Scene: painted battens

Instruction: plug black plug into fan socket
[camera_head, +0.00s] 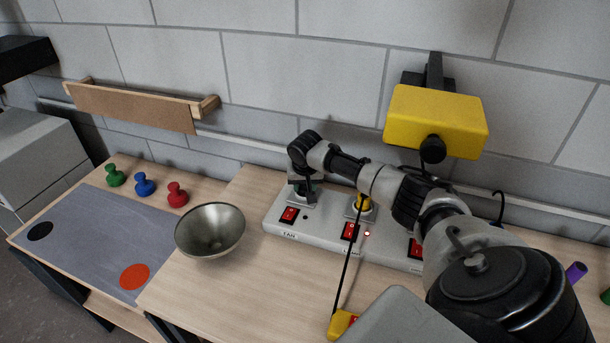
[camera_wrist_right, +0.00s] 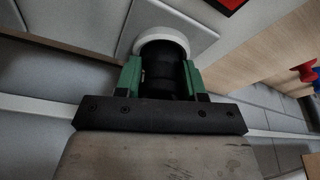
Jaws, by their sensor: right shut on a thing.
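The power strip (camera_head: 335,232) lies on the bench with a row of sockets and red switches; its left end is labelled FAN. My right gripper (camera_head: 302,193) is over the FAN socket at that end. In the right wrist view its green-padded fingers (camera_wrist_right: 163,78) are shut on the black plug (camera_wrist_right: 163,58). The plug's far end meets a white round socket ring (camera_wrist_right: 160,27); I cannot tell how deep it sits. A yellow plug (camera_head: 363,203) stands in the middle socket. My left gripper is not in view.
A metal bowl (camera_head: 210,231) stands left of the strip. Green (camera_head: 115,175), blue (camera_head: 145,184) and red (camera_head: 176,193) knobbed pieces stand behind a grey mat (camera_head: 85,240). A yellow box (camera_head: 436,121) is on the wall.

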